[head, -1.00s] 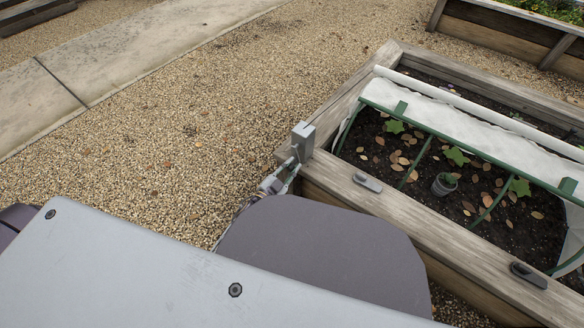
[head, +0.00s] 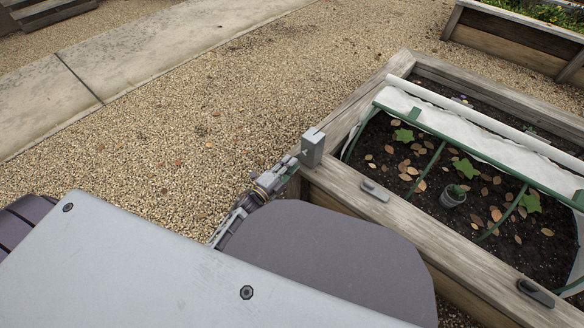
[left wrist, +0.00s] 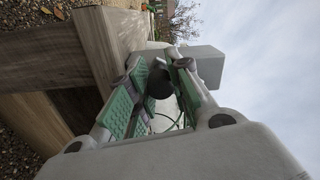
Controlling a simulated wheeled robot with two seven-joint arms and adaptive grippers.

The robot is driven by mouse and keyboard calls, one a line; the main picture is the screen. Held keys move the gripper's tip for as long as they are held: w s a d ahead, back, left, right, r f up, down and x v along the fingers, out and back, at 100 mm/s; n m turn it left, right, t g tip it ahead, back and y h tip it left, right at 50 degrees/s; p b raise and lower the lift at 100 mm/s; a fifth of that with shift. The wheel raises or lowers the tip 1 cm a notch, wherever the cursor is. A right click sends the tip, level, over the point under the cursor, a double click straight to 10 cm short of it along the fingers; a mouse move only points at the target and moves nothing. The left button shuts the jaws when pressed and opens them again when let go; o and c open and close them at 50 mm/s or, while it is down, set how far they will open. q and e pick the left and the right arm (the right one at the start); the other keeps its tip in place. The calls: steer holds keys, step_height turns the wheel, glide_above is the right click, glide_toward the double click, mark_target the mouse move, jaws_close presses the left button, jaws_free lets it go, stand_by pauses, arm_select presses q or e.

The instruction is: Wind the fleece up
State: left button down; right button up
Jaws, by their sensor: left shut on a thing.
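The white fleece (head: 452,128) lies along the top of a green hoop frame (head: 428,172) over the bed, with a pale rolled tube (head: 470,112) along its far side. A grey box (head: 312,148) stands on the bed's near left corner; it also shows in the left wrist view (left wrist: 206,66). My left gripper (head: 288,166) is beside this box, on its left. In the left wrist view its green-padded fingers (left wrist: 160,92) are shut on a dark round knob (left wrist: 159,84). How the knob joins the box is hidden. My right gripper is not in view.
Open gravel (head: 220,110) lies to the left.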

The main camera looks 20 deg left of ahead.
arm_select(q)
steer(key=shift+w+a+r+m, duration=0.15)
steer(key=shift+a+r+m, duration=0.3)
steer(key=shift+m, duration=0.8)
steer(key=shift+w+a+r+m, duration=0.1)
steer(key=shift+a+r+m, duration=0.3)
steer(key=shift+m, duration=0.9)
steer(key=shift+w+a+r+m, duration=0.15)
steer(key=shift+a+r+m, duration=0.25)
steer(key=shift+m, duration=0.85)
steer(key=shift+d+r, duration=0.1)
steer(key=shift+r, duration=0.05)
steer(key=c, duration=1.3)
jaws_free()
steer(key=shift+o, duration=0.2)
steer(key=v, duration=1.2)
